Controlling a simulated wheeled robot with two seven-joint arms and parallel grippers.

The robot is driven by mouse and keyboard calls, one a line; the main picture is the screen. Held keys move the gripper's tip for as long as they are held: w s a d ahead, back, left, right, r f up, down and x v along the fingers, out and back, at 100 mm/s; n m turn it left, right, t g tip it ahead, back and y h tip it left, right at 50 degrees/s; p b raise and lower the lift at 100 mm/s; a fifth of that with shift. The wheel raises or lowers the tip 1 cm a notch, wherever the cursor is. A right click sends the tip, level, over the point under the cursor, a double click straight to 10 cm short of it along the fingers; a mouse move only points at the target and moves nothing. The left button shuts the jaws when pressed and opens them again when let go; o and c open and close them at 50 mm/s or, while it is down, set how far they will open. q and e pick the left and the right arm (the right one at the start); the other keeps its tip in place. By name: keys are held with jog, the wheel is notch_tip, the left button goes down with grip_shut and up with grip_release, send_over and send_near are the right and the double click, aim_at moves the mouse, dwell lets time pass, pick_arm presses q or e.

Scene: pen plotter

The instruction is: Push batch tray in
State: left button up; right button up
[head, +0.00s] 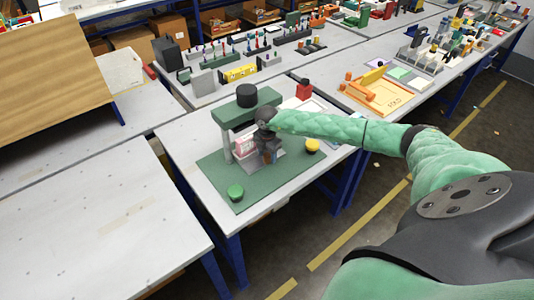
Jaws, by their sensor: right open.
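The pen plotter is a green gantry (234,115) with a black cylinder on top, standing on a dark green base (215,175). Under the gantry is a light grey tray-like piece (252,163), which looks like the batch tray, with a pink and white item (243,146) at its left. My right gripper (268,156) is open and points down at the front of the gantry, over or beside the tray. It hides much of the tray, and I cannot tell whether it touches it. My left gripper is out of view.
A green dome button (236,192) and a yellow one (312,146) sit on the base's front corners. A red block (303,88) stands behind. An orange tray (378,95) lies to the right. The left table (90,220) is bare.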

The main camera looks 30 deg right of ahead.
jog(key=shift+f, duration=0.5)
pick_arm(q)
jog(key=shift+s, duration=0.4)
pick_arm(e)
jog(key=shift+c, duration=0.2)
